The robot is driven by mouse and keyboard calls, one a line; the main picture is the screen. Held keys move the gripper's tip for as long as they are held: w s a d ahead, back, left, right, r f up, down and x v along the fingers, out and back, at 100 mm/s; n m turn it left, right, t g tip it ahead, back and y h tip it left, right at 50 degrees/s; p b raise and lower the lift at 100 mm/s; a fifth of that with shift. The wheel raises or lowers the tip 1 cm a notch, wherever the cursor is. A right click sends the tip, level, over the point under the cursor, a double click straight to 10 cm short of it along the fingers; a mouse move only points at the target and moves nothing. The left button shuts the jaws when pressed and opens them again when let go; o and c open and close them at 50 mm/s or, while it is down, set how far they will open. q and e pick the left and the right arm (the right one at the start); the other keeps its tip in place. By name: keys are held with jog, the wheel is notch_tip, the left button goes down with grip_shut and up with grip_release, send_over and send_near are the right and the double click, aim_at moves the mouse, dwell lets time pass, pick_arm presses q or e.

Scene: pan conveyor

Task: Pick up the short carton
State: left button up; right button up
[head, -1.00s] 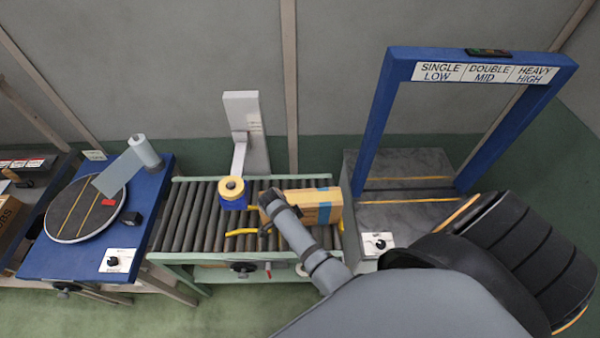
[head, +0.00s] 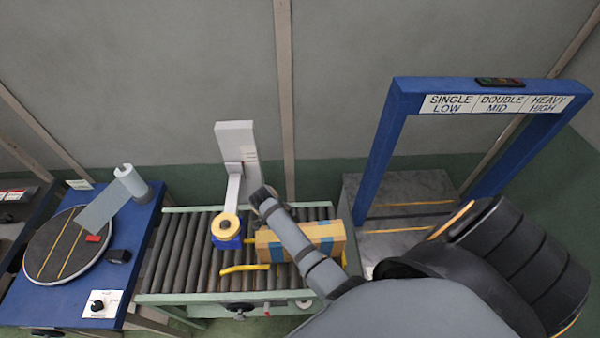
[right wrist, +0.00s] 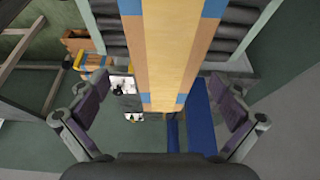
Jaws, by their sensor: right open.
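The carton (head: 318,238), tan with blue tape bands, lies on the roller conveyor (head: 180,252) near its right end. My right arm crosses in front of its middle and hides part of it. In the right wrist view the carton (right wrist: 172,50) runs down the picture from the top edge. My right gripper (right wrist: 160,90) is open there, with one finger on each side of the carton and a gap on both sides. In the head view its fingers are hidden or cannot be made out. My left gripper is in neither view.
A tape dispenser (head: 226,230) stands just left of the carton, with a yellow bar (head: 245,268) in front. A white post (head: 237,145) rises behind. A blue gantry (head: 376,160) stands right. A blue table with a round turntable (head: 68,245) is on the left.

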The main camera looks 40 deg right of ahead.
jog(key=shift+s+d+f, duration=0.1)
jog(key=shift+d+f, duration=0.2)
jog(key=shift+f, duration=0.25)
jog(key=shift+d+f, duration=0.2)
jog(key=shift+f, duration=0.1)
jog(key=shift+w+d+f, duration=0.1)
jog(key=shift+w+f, duration=0.05)
jog(key=shift+w, duration=0.1)
jog(key=shift+d+f, duration=0.1)
jog(key=shift+f, duration=0.55)
jog(key=b+x, duration=0.3)
jog(key=shift+d+f, duration=0.1)
jog(key=shift+f, duration=0.25)
jog(key=shift+s, duration=0.1)
jog(key=c, duration=0.8)
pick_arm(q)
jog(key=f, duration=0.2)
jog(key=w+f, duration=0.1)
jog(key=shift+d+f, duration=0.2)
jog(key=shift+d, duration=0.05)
pick_arm(e)
jog(key=c, duration=1)
